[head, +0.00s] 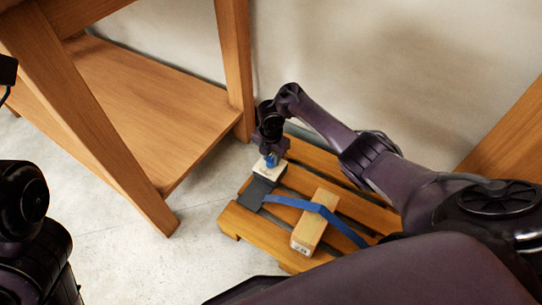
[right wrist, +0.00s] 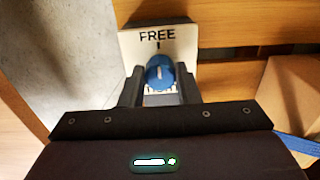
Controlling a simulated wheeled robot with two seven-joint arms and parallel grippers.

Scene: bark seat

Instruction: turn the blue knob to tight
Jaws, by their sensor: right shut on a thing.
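The blue knob (head: 271,160) sits on a small pale panel (head: 267,171) at the left end of a slatted wooden pallet. In the right wrist view the knob (right wrist: 160,73) stands below the printed word FREE and a short black mark on the panel (right wrist: 188,42). A pale line on the knob runs roughly up towards that mark. My right gripper (right wrist: 158,88) comes down from above and is shut on the knob, one dark finger on each side. The lower lettering on the panel is mostly hidden. My left gripper is not clearly in view; only parts of my left arm show at the left edge.
A blue strap (head: 291,202) runs from a dark grey block (head: 254,193) over a wooden block (head: 313,226) on the pallet (head: 262,226). A wooden table with a low shelf (head: 150,105) stands to the left. A wall is behind. Bare floor lies between table and pallet.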

